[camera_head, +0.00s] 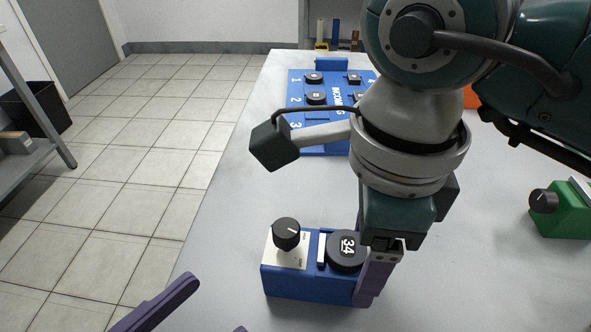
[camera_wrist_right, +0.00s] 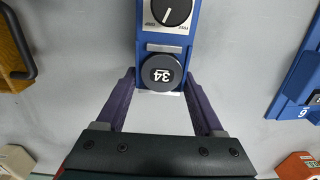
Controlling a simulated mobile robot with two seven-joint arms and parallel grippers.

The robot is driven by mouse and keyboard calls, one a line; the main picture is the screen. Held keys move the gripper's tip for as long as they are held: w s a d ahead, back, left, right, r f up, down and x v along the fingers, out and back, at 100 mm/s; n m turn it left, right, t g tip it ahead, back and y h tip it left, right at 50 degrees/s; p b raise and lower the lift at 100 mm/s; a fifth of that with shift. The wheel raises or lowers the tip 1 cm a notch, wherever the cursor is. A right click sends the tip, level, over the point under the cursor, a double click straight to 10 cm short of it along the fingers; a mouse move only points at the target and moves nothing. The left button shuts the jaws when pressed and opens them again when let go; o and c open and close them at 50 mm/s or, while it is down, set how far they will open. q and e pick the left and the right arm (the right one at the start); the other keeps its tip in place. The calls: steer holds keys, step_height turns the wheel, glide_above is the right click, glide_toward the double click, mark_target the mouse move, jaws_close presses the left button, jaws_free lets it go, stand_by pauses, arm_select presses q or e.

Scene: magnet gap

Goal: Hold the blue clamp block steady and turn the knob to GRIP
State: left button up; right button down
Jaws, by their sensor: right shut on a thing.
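The blue clamp block (camera_head: 310,283) sits on the table near its left edge. A black knob (camera_head: 286,234) with a white pointer line stands on its pale plate; the wrist view shows the knob too (camera_wrist_right: 167,12). A black disc marked 34 (camera_head: 346,251) sits at the block's other end, beside a pale bar. My right gripper (camera_wrist_right: 160,82) is shut on the blue clamp block at the disc end, one finger on each side. My left gripper's purple fingers (camera_head: 197,315) are spread and empty at the bottom edge, left of the block.
A blue numbered board (camera_head: 325,140) with several black discs lies farther back. A green block with a black knob (camera_head: 570,212) stands at the right. The table between the board and the clamp block is clear. The table's left edge drops to a tiled floor.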

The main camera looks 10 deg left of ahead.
mark_target(276, 242)
arm_select(q)
steer(key=shift+s+a+f+y, duration=0.15)
steer(key=shift+a+f+y, duration=0.05)
steer(key=shift+a+y, duration=0.1)
steer(key=x, duration=1.2)
steer(key=shift+a, duration=0.1)
jaws_close()
